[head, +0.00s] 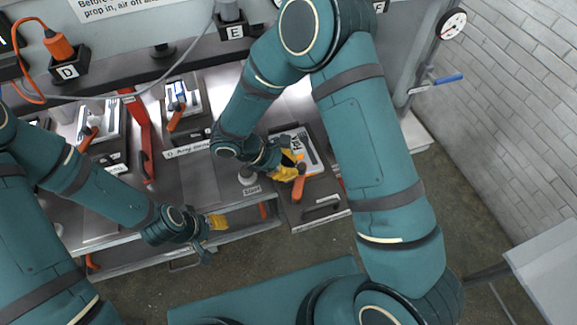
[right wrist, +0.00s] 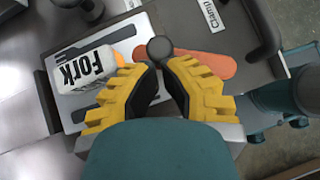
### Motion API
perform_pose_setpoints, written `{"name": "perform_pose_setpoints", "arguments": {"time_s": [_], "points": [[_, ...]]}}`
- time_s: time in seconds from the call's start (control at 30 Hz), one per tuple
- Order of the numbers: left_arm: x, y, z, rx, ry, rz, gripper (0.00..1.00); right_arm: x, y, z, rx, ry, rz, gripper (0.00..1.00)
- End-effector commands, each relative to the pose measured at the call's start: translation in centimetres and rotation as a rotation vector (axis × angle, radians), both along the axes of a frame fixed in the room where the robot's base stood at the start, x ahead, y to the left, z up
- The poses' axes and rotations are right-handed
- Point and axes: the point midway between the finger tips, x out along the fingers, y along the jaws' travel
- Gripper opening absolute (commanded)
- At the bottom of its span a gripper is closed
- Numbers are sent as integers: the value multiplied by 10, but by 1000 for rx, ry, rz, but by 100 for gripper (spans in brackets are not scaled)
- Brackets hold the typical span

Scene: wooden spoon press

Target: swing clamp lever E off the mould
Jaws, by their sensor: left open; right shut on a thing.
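The mould (head: 309,140) is a pale plate in a dark tray below the E label; it also shows in the right wrist view (right wrist: 65,103), with a white piece marked "Fork" (right wrist: 83,68) on it. Clamp lever E (head: 298,189) has an orange handle beside the plate. In the right wrist view its handle (right wrist: 205,66) reaches to the right behind a dark round knob (right wrist: 160,48). My right gripper (head: 288,167) is shut on the lever at this knob; the fingers partly hide it. My left gripper (head: 216,238) is open and empty before the bench's front edge.
A "Clamp" label (right wrist: 213,14) and a dark bar handle (head: 321,210) are near the lever. A knob post marked "Slide" (head: 248,176) stands to the left. A red upright bar (head: 140,135) and other orange-handled moulds are further left.

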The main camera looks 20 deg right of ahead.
Motion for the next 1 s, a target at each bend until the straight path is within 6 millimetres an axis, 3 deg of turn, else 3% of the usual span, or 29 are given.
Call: {"name": "perform_pose_setpoints", "arguments": {"time_s": [0.2, 0.67, 0.83, 1.0], "points": [[0, 0, -3, 0, 0, 0, 47, 0, -7, 0, -2, -1, -83, 0], [0, 0, -9, 2, 0, 0, 47, -10, -32, 0, -3, 1, -76, 0], [0, 0, -7, 2, 0, 0, 47, -14, -41, 0, -2, -1, -354, 0], [0, 0, -5, 1, 0, 0, 47, -20, -46, 0, -2, 0, -474, 0]]}}
